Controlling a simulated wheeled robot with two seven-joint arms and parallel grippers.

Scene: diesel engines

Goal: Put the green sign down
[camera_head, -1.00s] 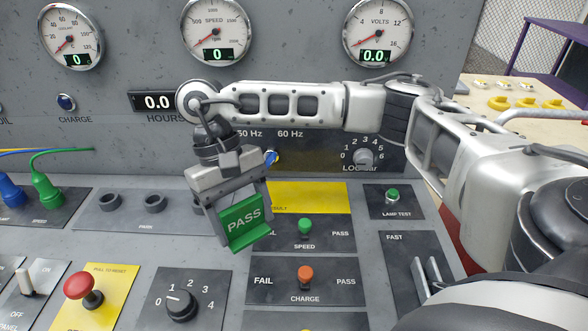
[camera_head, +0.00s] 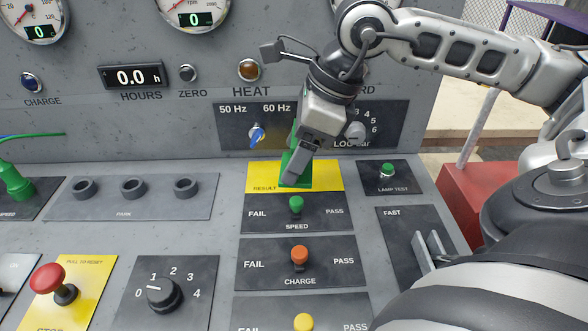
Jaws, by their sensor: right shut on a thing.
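The green sign (camera_head: 285,170) is at the yellow RESULT panel (camera_head: 326,176). It is mostly hidden behind my right gripper (camera_head: 295,172), and its lettering does not show. My right gripper is shut on the sign and reaches down to the panel from above. The sign's lower edge shows against the yellow; I cannot tell whether it rests on the surface. My left gripper is not in view.
Below the RESULT panel are a green SPEED toggle (camera_head: 296,206), an orange CHARGE toggle (camera_head: 299,256) and a yellow toggle (camera_head: 303,322). A lamp test button (camera_head: 387,170) is to the right. A blue selector knob (camera_head: 257,135) and a load knob (camera_head: 355,132) are behind.

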